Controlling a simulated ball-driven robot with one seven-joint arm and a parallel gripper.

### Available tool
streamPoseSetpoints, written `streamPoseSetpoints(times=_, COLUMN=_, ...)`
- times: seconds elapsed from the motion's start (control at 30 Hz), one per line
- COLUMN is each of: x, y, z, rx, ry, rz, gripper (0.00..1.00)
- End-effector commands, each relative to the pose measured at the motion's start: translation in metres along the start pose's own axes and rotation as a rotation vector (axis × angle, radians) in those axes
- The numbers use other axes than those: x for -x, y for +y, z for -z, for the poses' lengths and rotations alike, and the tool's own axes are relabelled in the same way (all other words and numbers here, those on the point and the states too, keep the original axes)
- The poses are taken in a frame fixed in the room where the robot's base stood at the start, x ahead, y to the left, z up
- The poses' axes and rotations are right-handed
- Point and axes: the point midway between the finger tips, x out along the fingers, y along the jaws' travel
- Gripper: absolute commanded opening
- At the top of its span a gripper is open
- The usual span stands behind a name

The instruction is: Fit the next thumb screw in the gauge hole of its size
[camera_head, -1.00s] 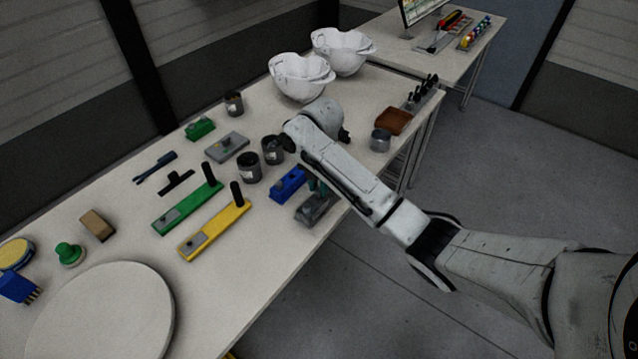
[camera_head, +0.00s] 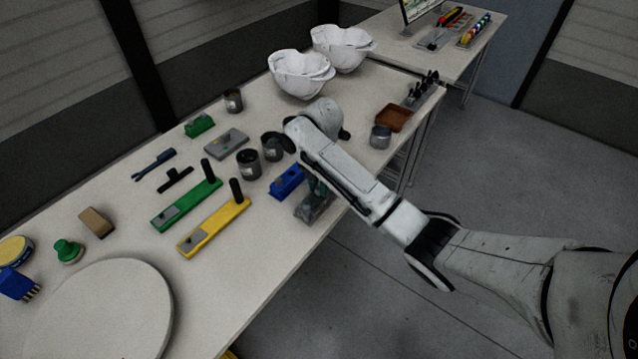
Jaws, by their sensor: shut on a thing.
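My gripper (camera_head: 318,188) is at the front edge of the table, partly hidden behind my arm. It points down over a grey block (camera_head: 308,211), close to its top. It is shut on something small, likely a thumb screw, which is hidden. A blue block (camera_head: 285,184) with a small raised piece on top lies just left of my gripper. A grey plate (camera_head: 227,147) with a small brass-coloured spot lies farther back. I cannot tell which piece holds the gauge holes.
Dark cans (camera_head: 249,165) stand left of my arm. Green (camera_head: 187,206) and yellow (camera_head: 214,227) bars with upright black handles lie left. White helmet shells (camera_head: 300,73) stand at the back. A brown tray (camera_head: 393,117) and a grey can (camera_head: 380,137) lie right of my arm.

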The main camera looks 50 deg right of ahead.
Motion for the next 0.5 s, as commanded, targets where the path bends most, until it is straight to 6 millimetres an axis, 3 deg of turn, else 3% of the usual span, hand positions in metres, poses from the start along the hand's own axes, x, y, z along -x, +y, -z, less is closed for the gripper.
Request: streamPoseSetpoints(times=0.5, x=-0.0073, y=0.0001, z=0.0001, rx=0.0, ry=0.0, rz=-0.001, gripper=0.0)
